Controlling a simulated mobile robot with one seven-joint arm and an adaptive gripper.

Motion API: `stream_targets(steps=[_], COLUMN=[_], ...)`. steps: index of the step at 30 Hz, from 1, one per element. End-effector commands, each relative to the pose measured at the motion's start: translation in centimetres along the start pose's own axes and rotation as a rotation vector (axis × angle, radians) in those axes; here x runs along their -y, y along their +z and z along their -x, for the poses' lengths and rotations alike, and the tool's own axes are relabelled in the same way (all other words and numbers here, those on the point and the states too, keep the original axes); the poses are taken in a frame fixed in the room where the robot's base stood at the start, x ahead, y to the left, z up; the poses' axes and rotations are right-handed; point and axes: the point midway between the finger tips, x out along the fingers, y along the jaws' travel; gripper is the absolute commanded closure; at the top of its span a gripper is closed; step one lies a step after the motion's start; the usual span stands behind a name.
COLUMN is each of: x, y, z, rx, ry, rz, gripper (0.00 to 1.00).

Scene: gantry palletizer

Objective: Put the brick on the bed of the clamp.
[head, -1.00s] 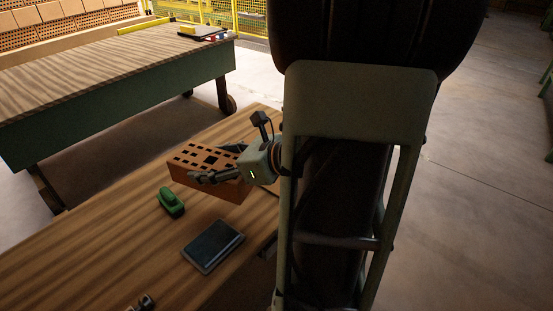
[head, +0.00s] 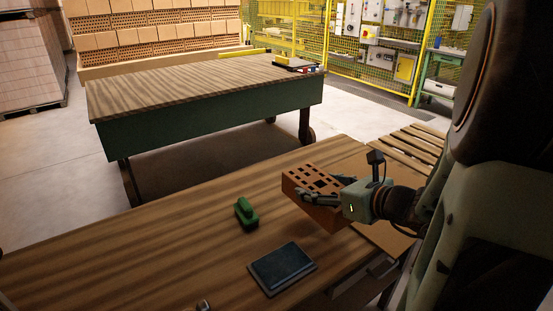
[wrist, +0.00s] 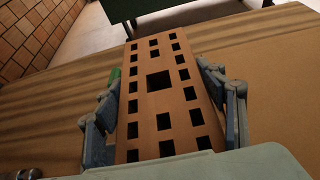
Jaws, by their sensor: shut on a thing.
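The brick (head: 331,219) is orange-brown with rows of square holes in its top face. My gripper (head: 322,190) is shut on it, one finger along each long side, above the right part of the near wooden table. In the wrist view the brick (wrist: 158,105) lies lengthwise between the finger pads of my gripper (wrist: 160,72), its holed face towards the camera. Its underside is hidden, so I cannot tell its height above the table. I cannot make out a clamp or its bed for certain in either view.
The near table (head: 150,260) holds a green object (head: 246,213) and a dark tablet-like plate (head: 282,268). A far wooden bench (head: 200,85) carries a yellow bar (head: 244,53) and a dark flat item (head: 297,64). A slatted pallet (head: 415,145) stands behind my arm.

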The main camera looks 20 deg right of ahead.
Motion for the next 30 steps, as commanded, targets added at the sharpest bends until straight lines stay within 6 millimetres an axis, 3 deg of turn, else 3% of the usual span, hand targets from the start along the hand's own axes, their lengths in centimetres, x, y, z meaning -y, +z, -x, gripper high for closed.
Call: stream_targets(steps=[4, 12, 23, 30], x=[1.4, 2.7, 3.3, 3.6], y=[-0.4, -2.6, -3.3, -5.5], z=[-3.5, -7.2, -8.8, -10.3], rx=[0.007, 0.008, 0.008, 0.007], ry=[0.002, 0.000, -0.001, 0.000], rz=[0.001, 0.002, 0.002, 0.000], gripper=[0.93, 0.93, 0.93, 0.93])
